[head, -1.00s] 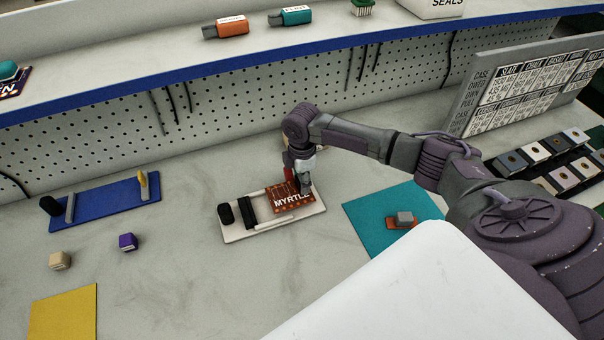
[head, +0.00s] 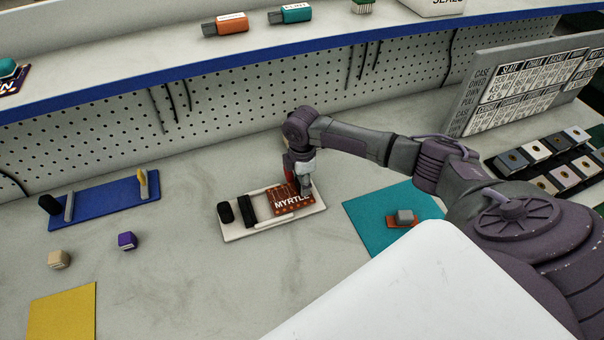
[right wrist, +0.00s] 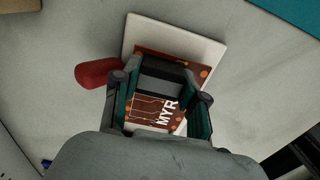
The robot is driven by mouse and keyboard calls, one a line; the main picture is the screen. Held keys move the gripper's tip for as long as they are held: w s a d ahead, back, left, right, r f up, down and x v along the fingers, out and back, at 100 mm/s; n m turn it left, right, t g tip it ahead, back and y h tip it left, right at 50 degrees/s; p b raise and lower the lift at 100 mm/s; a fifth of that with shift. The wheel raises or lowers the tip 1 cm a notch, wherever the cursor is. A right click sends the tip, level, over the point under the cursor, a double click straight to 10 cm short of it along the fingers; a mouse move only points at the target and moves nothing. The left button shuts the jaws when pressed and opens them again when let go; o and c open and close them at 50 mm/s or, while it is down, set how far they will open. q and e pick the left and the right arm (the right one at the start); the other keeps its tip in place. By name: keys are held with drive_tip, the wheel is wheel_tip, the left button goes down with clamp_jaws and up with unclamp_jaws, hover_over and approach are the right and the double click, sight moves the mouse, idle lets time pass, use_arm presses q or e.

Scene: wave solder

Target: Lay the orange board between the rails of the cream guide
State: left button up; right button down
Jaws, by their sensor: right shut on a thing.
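The orange board (head: 290,198), marked MYRTLE, is over the right part of the cream guide (head: 240,234). It looks flat and on or just above the guide; I cannot tell whether it touches. My right gripper (head: 304,186) points down at the board. In the right wrist view, its fingers (right wrist: 160,105) close around a grey block on the orange board (right wrist: 148,112). The cream guide (right wrist: 200,48) shows beyond the board there. My left gripper is not in view.
A black post (head: 226,212) and black bar (head: 247,208) stand on the guide's left part. A teal mat (head: 370,225) lies to the right, with a grey block (head: 405,217) on an orange piece. A blue fixture (head: 105,203) and small cubes are at left.

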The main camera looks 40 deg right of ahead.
drive_tip(key=shift+f, duration=0.2)
idle(0.3)
drive_tip(key=c, duration=0.5)
unclamp_jaws()
drive_tip(key=shift+c, duration=0.2)
drive_tip(key=shift+r, duration=0.1)
wheel_tip(320, 180, up, 12)
